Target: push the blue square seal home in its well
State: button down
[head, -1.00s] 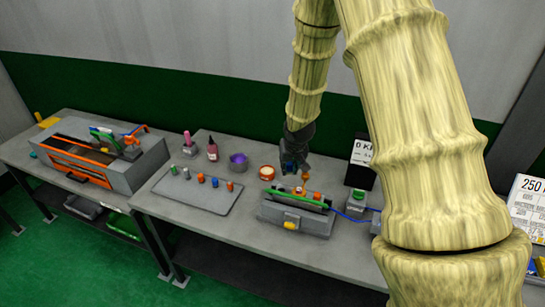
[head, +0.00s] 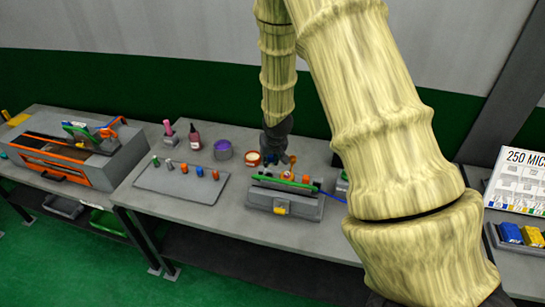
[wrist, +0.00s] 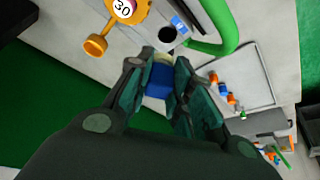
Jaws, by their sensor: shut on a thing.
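My gripper (wrist: 158,88) is shut on the blue square seal (wrist: 159,80) in the wrist view; the seal's far end is pale. A round dark well (wrist: 168,34) with a blue mark beside it lies just beyond the fingertips. The seal looks apart from the well, but its height is hard to judge. In the head view, my gripper (head: 276,160) is over the back of the grey proportioner (head: 285,208), which has a green bar and a yellow front part. The seal's fit and the well cannot be made out there.
A grey tray (head: 160,182) with several coloured pegs lies left of the proportioner. A purple cup (head: 222,150) and an orange-rimmed dish (head: 253,158) stand behind.

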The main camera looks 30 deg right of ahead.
jog(key=x, duration=0.3)
jog(key=shift+w+a+b, duration=0.25)
jog(key=shift+w+b, duration=0.1)
jog(key=shift+s+f+b, duration=0.35)
jog(key=shift+f+b, duration=0.05)
jog(key=shift+f, duration=0.05)
jog(key=shift+s+f+b, duration=0.2)
jog(key=shift+s+b, duration=0.15)
jog(key=shift+s, duration=0.35)
jog(key=shift+f, duration=0.35)
jog(key=shift+w+f+b, duration=0.35)
jog(key=shift+w+f, duration=0.05)
jog(key=shift+f, duration=0.2)
jog(key=shift+w, duration=0.35)
jog(key=shift+s+r, duration=0.35)
jog(key=shift+s, duration=0.35)
jog(key=shift+w+f, duration=0.2)
jog(key=shift+s+r, duration=0.1)
